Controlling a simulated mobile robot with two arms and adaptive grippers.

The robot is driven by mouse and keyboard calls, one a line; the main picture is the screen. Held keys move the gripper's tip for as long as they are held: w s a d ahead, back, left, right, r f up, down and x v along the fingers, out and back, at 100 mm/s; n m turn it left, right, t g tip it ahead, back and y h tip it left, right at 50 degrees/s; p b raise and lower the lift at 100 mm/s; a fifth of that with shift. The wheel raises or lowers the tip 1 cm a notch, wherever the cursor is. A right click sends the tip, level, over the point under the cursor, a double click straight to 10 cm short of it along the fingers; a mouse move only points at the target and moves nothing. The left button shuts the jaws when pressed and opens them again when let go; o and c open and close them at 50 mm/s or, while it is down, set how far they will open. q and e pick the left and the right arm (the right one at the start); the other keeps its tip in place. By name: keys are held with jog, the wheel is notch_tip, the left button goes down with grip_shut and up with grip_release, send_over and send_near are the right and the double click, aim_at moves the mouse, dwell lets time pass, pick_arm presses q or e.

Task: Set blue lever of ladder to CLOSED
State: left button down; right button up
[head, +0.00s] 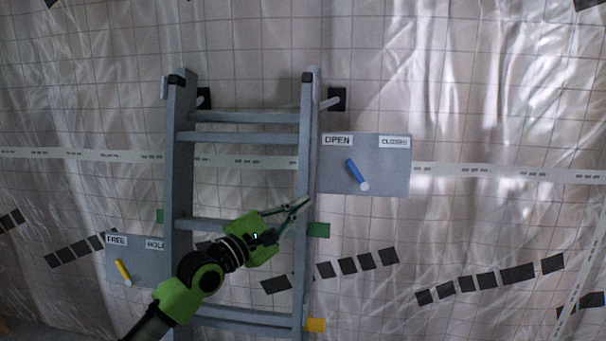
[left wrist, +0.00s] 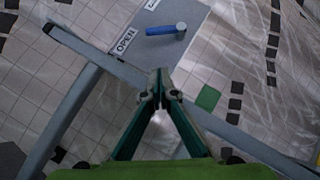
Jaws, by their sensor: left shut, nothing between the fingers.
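The blue lever (head: 356,172) sits on a grey panel (head: 391,174) fixed at the right side of the ladder (head: 309,145). It pivots at its lower right end and leans up and left toward the OPEN label (head: 337,140). The CLOSED label (head: 395,142) is at the panel's top right. My left gripper (head: 307,201) is shut and empty, in front of the ladder's right rail, below and left of the lever. The left wrist view shows its fingertips (left wrist: 160,75) together over the rail, apart from the blue lever (left wrist: 161,30). My right gripper is not in view.
A second grey panel with a yellow lever (head: 123,272) and labels FREE and HOLD stands at lower left, partly hidden behind the ladder's left rail. A green tag (head: 319,230) and a yellow tag (head: 316,325) sit by the right rail. The space right of the blue lever's panel looks clear.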

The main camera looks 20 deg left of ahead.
pick_arm(q)
jog(key=shift+a+f, duration=0.1)
jog(key=shift+a, duration=0.25)
